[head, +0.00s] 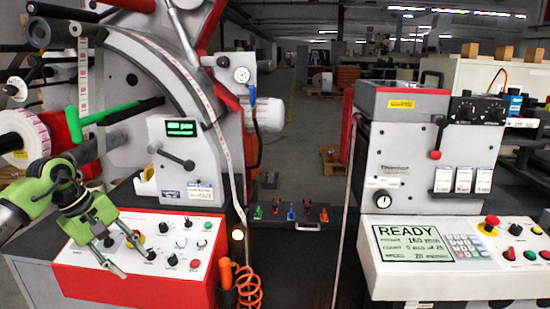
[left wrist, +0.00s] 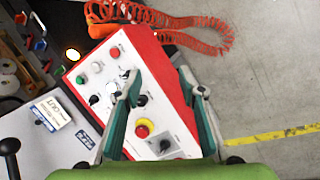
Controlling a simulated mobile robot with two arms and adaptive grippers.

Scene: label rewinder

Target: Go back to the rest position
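My left gripper (head: 134,264) is open and empty, in front of the red-and-white control panel (head: 205,285) at the lower left of the head view. In the left wrist view the two fingertips (left wrist: 160,85) are spread apart over the same panel (left wrist: 158,38). The red-on-yellow emergency button (left wrist: 142,128) and a black rotary switch (left wrist: 165,145) show between the fingers. I cannot tell whether a finger touches the panel. My right gripper is in neither view.
The label rewinder (head: 190,105) stands behind the panel, with a green lever (head: 108,112) near my left arm. An orange coiled hose (head: 248,287) hangs right of the panel. A second machine with a READY screen (head: 410,243) stands at right. The aisle behind looks open.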

